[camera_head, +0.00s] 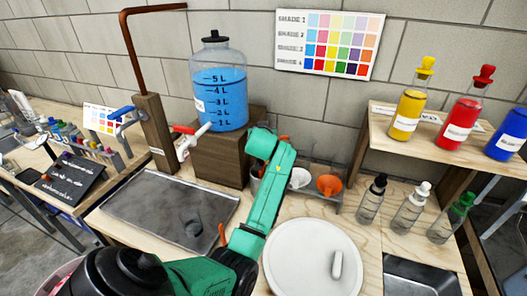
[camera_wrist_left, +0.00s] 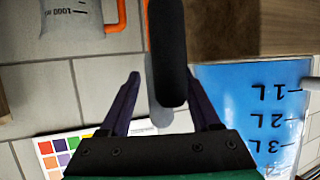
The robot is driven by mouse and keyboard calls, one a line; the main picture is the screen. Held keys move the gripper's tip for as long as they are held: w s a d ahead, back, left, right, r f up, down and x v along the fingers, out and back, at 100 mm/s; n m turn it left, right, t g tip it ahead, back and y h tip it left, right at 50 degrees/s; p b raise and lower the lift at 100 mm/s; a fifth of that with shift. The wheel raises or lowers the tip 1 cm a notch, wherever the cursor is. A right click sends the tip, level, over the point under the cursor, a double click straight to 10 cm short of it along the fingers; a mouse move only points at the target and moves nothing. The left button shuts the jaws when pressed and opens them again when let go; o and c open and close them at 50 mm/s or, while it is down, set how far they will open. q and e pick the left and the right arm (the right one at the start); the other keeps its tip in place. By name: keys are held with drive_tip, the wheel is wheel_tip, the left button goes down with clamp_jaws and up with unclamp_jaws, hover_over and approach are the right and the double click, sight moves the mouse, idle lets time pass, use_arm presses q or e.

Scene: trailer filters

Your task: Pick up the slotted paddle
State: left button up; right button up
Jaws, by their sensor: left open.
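My left gripper (camera_wrist_left: 162,74) is open in the left wrist view, its two dark fingers spread apart. A dark rounded handle (camera_wrist_left: 168,45), which may belong to the slotted paddle, lies between them in the picture, with a pale grey-white part behind it. I cannot tell whether the fingers touch it. A slotted head is not clear in either view. In the head view my green left arm reaches to the rack (camera_head: 338,207) at the back of the table, and it hides the gripper. My right gripper is not in view.
A blue-filled jug (camera_head: 218,95) stands on a wooden block (camera_head: 222,160) left of my arm. An orange funnel (camera_head: 330,186) is at the rack. A round white lid (camera_head: 300,257) and dropper bottles (camera_head: 408,212) are nearer. The grey tray (camera_head: 150,205) is mostly clear.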

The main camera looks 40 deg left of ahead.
use_arm(q)
drive_tip(key=shift+w+a+f, duration=0.25)
drive_tip(key=shift+w, duration=0.05)
clamp_jaws()
drive_tip(key=shift+r, duration=0.1)
